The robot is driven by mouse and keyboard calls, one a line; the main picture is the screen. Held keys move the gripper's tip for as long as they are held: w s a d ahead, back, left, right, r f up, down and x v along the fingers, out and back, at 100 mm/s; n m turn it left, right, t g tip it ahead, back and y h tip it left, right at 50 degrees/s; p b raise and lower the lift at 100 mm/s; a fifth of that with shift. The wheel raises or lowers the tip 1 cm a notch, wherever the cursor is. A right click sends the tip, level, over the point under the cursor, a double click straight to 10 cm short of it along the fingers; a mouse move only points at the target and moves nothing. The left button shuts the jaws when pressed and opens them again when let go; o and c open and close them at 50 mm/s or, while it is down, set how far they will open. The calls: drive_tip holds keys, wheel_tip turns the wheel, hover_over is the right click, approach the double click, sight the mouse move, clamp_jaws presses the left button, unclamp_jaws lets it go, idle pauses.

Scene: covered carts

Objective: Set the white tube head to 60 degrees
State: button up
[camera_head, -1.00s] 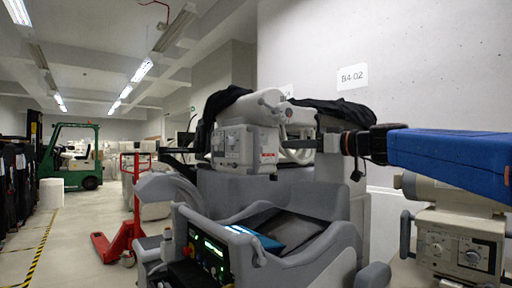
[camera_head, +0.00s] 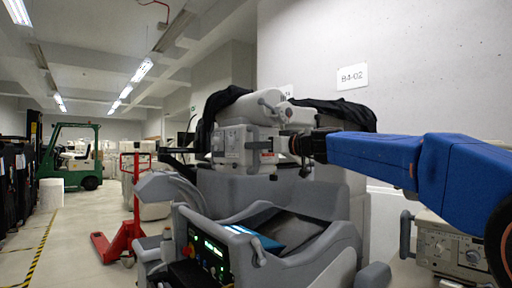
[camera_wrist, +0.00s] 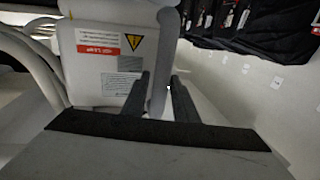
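The white tube head (camera_head: 233,148) sits on the cart at mid-picture in the head view, with a control face on its left part. Its casing (camera_wrist: 95,62) fills the upper left of the wrist view, with a red-and-white label and a yellow warning triangle. A grey handle bar (camera_wrist: 165,50) runs down the casing's right side. My gripper (camera_head: 284,144) is at the head's right side. In the wrist view, my gripper's two dark fingers (camera_wrist: 160,76) stand on either side of the bar. Whether both touch it is unclear.
The grey cart body (camera_head: 330,240) with a lit panel (camera_head: 207,250) stands below the head. Black covers (camera_head: 212,115) drape behind it. Another beige unit (camera_head: 445,245) stands at the right, below my arm. A red pallet jack (camera_head: 125,235) and green forklift (camera_head: 75,155) are at left.

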drive_tip(key=shift+w+a, duration=0.15)
drive_tip(key=shift+a, duration=0.05)
clamp_jaws()
